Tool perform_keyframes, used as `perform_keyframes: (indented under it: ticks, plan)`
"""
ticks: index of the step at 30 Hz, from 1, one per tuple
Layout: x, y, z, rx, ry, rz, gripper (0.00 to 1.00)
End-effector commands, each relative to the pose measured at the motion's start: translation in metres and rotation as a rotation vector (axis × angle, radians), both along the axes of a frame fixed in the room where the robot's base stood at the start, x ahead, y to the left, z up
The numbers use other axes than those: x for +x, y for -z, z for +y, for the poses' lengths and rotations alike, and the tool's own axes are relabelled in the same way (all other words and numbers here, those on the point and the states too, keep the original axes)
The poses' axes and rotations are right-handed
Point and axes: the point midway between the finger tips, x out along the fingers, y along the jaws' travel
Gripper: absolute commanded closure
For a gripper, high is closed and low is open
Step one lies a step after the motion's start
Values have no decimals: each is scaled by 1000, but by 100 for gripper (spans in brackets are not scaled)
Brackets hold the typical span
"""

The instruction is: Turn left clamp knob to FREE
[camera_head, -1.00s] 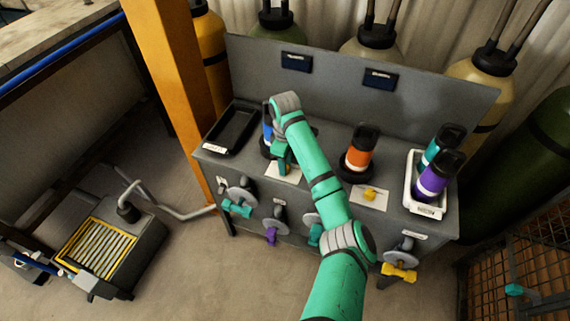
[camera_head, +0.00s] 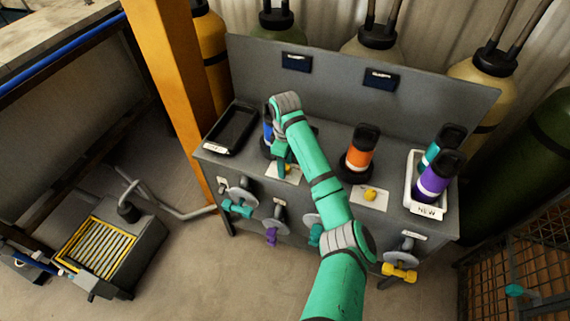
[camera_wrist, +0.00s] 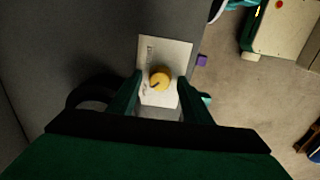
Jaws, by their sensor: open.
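The left clamp knob (camera_wrist: 159,78) is a round yellow knob on a white label plate (camera_wrist: 177,50), seen in the wrist view. A dark mark shows on the knob; the label print is too small to read. My gripper (camera_wrist: 157,88) is open, with one green finger on each side of the knob. I cannot tell whether the fingers touch it. In the head view my gripper (camera_head: 284,162) is over the left plate (camera_head: 290,175), and my arm hides the knob. A blue cylinder (camera_head: 267,132) stands behind it, partly hidden.
A similar yellow knob (camera_head: 370,194) is at right, below an orange cylinder (camera_head: 358,158). A white NEW tray (camera_head: 412,199) holds teal and purple cylinders. An empty black tray (camera_head: 211,144) is at left. Valve handles line the bench front, including teal (camera_head: 238,208) and purple (camera_head: 271,236).

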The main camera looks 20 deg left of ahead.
Motion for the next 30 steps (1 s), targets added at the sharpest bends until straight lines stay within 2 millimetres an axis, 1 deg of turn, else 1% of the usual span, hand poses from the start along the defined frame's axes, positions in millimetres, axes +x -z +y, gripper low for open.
perform_keyframes:
  ticks: [5, 12, 18, 24, 30]
  plan:
    - [1, -17, 1, 1, -2, -3, 55]
    - [2, -63, 0, -1, -2, -6, 55]
    - [1, -90, 0, -1, -2, -4, 55]
    - [0, -105, 0, 0, -1, -2, 55]
    - [0, -108, 1, 1, -1, 0, 55]
